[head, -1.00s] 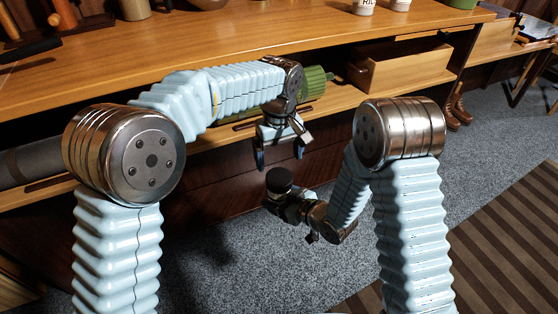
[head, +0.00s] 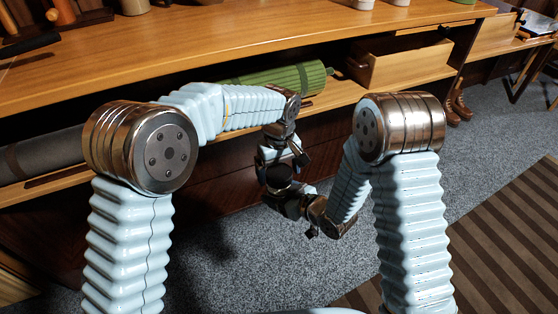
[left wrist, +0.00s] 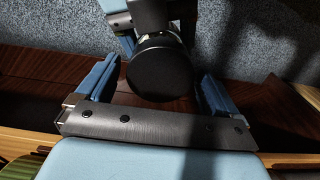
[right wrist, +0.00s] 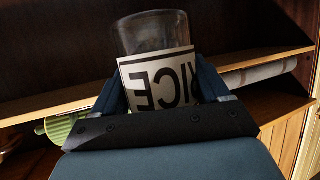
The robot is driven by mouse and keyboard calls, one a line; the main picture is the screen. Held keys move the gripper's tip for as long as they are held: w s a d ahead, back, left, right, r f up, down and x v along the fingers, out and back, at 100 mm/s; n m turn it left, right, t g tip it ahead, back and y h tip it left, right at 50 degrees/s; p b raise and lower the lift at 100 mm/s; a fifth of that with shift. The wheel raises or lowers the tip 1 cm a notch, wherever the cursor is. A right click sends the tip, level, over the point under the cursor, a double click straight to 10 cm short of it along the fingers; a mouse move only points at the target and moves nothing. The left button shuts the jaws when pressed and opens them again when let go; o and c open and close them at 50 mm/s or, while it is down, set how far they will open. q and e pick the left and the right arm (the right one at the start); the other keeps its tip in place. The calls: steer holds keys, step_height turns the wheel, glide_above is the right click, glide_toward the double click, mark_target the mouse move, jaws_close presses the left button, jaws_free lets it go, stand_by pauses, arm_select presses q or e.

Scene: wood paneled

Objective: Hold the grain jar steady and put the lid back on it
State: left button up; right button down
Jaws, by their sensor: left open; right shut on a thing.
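My right gripper (right wrist: 160,88) is shut on a clear glass jar (right wrist: 150,32). The jar's white label reads RICE, upside down in the right wrist view. The black round lid (head: 280,173) shows in the head view at the jar's end, above my right gripper (head: 288,200). It also shows in the left wrist view (left wrist: 160,75). I cannot tell whether it is seated on the jar. My left gripper (head: 278,158) is open, just above the lid. Its fingers are on either side of the lid, with gaps. The jar body is mostly hidden in the head view.
The wooden counter (head: 220,50) runs across the back, with light canisters (head: 364,4) at its edge. Below it are a rolled green mat (head: 275,77), a wooden box (head: 405,65) and a grey roll (head: 45,152). Open carpet (head: 240,250) lies below my grippers.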

arm_select(q)
steer(key=shift+f, duration=0.2)
steer(key=c, duration=1.1)
steer(key=m, duration=0.3)
steer(key=o, duration=1.2)
